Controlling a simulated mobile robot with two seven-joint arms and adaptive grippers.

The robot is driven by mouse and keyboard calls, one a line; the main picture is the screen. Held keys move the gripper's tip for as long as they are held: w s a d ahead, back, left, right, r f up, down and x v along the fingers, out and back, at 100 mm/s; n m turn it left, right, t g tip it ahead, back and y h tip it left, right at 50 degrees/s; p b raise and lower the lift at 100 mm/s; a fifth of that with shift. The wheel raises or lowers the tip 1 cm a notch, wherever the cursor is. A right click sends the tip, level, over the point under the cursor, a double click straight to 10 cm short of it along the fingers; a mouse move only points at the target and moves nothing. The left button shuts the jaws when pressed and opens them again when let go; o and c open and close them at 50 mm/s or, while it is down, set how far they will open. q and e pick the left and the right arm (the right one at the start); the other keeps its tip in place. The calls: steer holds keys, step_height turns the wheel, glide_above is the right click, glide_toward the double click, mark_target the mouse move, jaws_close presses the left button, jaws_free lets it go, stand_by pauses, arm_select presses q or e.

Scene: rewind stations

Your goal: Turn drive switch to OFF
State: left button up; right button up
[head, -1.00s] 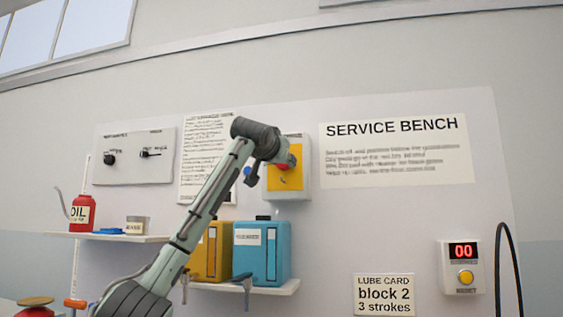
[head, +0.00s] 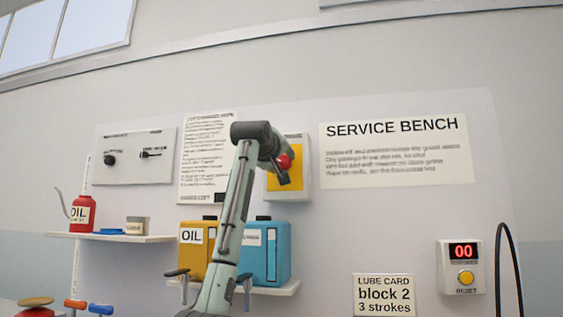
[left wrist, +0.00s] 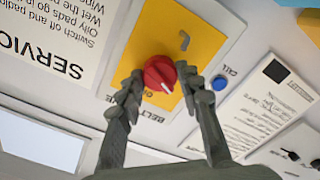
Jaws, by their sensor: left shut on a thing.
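The drive switch is a red round knob (head: 284,160) on a yellow plate (head: 296,177) fixed to a pale wall box. In the left wrist view the red knob (left wrist: 160,72) shows a white pointer mark toward its lower edge, near partly hidden lettering. My left gripper (head: 283,170) is at the knob. In the left wrist view, the left gripper's fingers (left wrist: 163,88) lie on either side of the knob, shut on it. My forearm hides part of the box in the head view. My right gripper is in neither view.
A blue button (left wrist: 219,82) sits beside the yellow plate. Below, a shelf (head: 288,288) holds a yellow oil can (head: 195,255) and a blue can (head: 277,255). A counter box (head: 463,266) showing 00 hangs at right.

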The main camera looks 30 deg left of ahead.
arm_select(q)
steer(key=shift+n, duration=2.2)
steer(key=o, duration=1.2)
steer(key=shift+a, duration=0.1)
steer(key=shift+c, duration=0.2)
steer(key=v, duration=1.2)
steer(key=shift+s+f, duration=0.1)
